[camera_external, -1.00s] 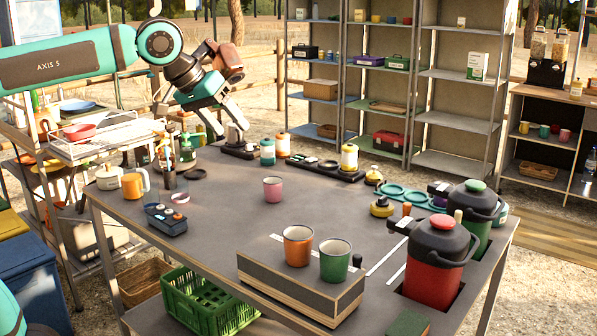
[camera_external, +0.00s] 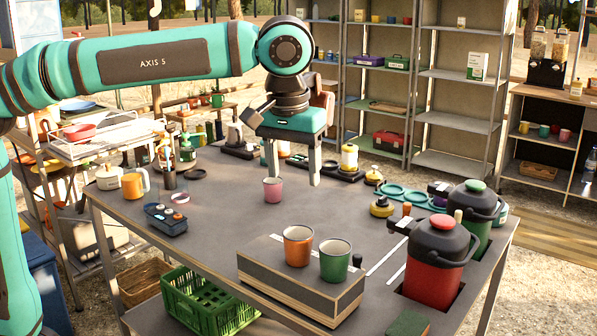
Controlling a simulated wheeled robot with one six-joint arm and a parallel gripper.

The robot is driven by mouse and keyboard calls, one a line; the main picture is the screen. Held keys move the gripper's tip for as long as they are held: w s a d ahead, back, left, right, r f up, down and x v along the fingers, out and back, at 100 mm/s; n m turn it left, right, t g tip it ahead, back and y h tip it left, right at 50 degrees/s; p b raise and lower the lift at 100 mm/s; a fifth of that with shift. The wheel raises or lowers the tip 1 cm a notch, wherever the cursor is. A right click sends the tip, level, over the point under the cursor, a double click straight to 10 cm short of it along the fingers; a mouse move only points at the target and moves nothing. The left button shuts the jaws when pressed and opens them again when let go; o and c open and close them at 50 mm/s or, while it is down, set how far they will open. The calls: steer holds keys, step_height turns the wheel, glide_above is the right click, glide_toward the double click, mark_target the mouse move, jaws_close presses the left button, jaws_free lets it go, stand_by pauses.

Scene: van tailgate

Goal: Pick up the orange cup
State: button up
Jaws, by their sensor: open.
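The orange cup (camera_external: 297,246) stands upright on a low grey box (camera_external: 270,268) near the front edge of the table. A green cup (camera_external: 335,261) stands close on its right on the same box. A pink cup (camera_external: 272,191) stands on the table farther back. My gripper (camera_external: 293,181) points down with its jaws open, behind and above the orange cup, apart from it. The pink cup shows between or just in front of the two fingers; I cannot tell how near they are in depth. Nothing is held.
A red jug (camera_external: 432,273) and a dark green jug (camera_external: 478,209) stand at the right. An orange mug (camera_external: 133,186) and a dark blue holder (camera_external: 167,219) are at the left. A green crate (camera_external: 206,302) sits below. The middle table is mostly clear.

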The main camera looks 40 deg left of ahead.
mark_target(298, 234)
steer(key=f, duration=0.5)
steer(key=w+f, duration=0.1)
steer(key=f, duration=0.3)
steer(key=w+f, duration=0.1)
steer(key=f, duration=0.4)
steer(key=shift+a+f, duration=0.25)
steer(key=shift+f, duration=0.05)
steer(key=c, duration=0.7)
